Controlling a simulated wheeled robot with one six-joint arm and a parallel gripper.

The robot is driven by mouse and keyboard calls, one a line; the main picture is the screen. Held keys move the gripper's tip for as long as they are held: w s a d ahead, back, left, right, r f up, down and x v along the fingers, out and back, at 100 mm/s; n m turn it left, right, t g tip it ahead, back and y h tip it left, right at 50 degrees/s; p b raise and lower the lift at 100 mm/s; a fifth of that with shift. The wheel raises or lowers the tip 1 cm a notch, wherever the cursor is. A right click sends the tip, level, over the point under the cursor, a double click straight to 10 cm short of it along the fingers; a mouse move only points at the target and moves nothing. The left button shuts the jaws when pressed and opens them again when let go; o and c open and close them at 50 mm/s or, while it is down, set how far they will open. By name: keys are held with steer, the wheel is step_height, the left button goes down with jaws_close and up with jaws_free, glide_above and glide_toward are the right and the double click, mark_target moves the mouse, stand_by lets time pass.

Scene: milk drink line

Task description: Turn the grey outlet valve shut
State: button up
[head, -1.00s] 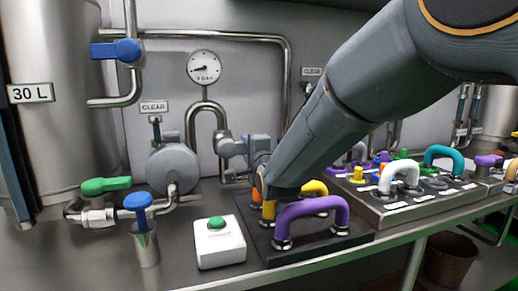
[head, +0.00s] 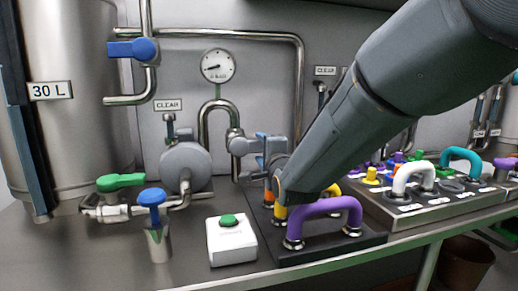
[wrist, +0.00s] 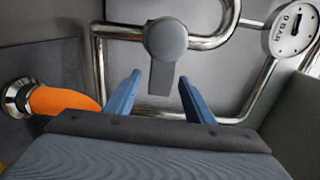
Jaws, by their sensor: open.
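The grey outlet valve (wrist: 166,40) is on the steel pipe in the wrist view, with a round hub and a flat grey handle (wrist: 163,78) pointing down in the picture. My gripper (wrist: 160,75) is open, its two blue fingers either side of the handle's lower part, with gaps showing on both sides. I cannot tell whether the handle is deep enough between them. In the head view, the grey valve body (head: 240,145) is on the pipe below the gauge, and my gripper's blue fingers (head: 262,147) are just right of it, partly hidden by my arm.
A pressure gauge (head: 217,66) is above the valve. A purple handle (head: 325,207) stands on a dark plate under my arm, with an orange part (wrist: 62,101) close by the fingers. A white box with a green button (head: 230,240) and a blue-topped valve (head: 152,197) are at front left.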

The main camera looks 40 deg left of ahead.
steer(key=v, duration=0.5)
steer(key=shift+s+d, duration=0.15)
steer(key=shift+r, duration=0.1)
